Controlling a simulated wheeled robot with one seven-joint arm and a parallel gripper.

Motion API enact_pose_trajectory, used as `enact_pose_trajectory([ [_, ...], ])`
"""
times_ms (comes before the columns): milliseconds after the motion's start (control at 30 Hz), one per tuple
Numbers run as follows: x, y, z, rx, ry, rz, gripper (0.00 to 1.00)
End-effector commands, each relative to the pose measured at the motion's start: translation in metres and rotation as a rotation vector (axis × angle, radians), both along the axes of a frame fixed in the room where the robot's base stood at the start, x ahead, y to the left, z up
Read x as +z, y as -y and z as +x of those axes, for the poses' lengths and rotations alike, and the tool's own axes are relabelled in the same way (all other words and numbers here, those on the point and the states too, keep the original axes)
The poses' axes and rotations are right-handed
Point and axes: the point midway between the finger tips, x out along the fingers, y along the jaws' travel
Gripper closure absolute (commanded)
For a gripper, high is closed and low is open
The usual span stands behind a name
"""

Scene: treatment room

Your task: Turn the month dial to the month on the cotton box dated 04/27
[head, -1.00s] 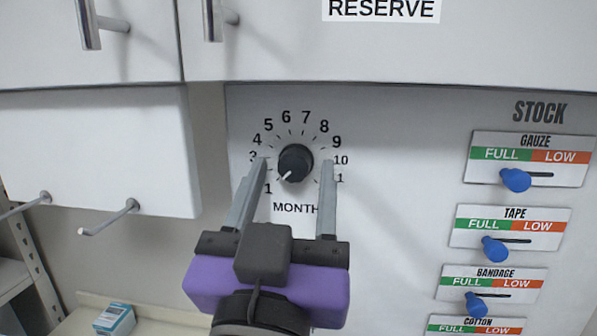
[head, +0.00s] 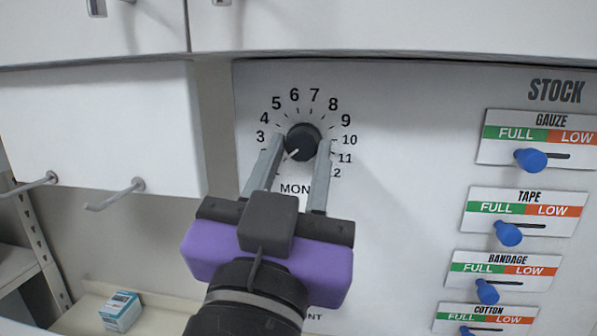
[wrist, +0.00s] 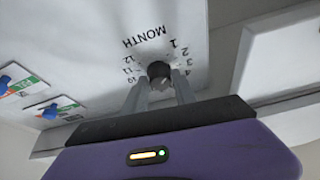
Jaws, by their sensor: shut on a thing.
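The black month dial (head: 303,141) is on a white panel, inside a ring of month numbers. Its white pointer aims down and left, roughly toward the 1–2 side; my left finger partly hides those numbers. My gripper (head: 301,143) is shut on the dial, one grey finger on each side. The wrist view also shows the dial (wrist: 159,71) between the fingers, with MONTH and the numbers upside down. A small blue and white box (head: 120,311) stands at the lower left; I cannot read a date on it.
Stock sliders with blue knobs, gauze (head: 530,160), tape (head: 508,234), bandage (head: 487,291) and cotton, line the right of the panel. White cabinets (head: 400,25) overhang above. Metal hooks (head: 118,196) stick out at the left. The panel between dial and sliders is clear.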

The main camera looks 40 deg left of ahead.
Motion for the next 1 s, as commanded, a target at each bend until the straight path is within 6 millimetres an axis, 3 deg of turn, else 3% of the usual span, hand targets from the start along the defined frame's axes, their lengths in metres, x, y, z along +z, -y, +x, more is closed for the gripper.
enact_pose_trajectory([
  [1000,0.0030,-0.0063,-0.0044,0.002,-0.479,0.784,1.00],
])
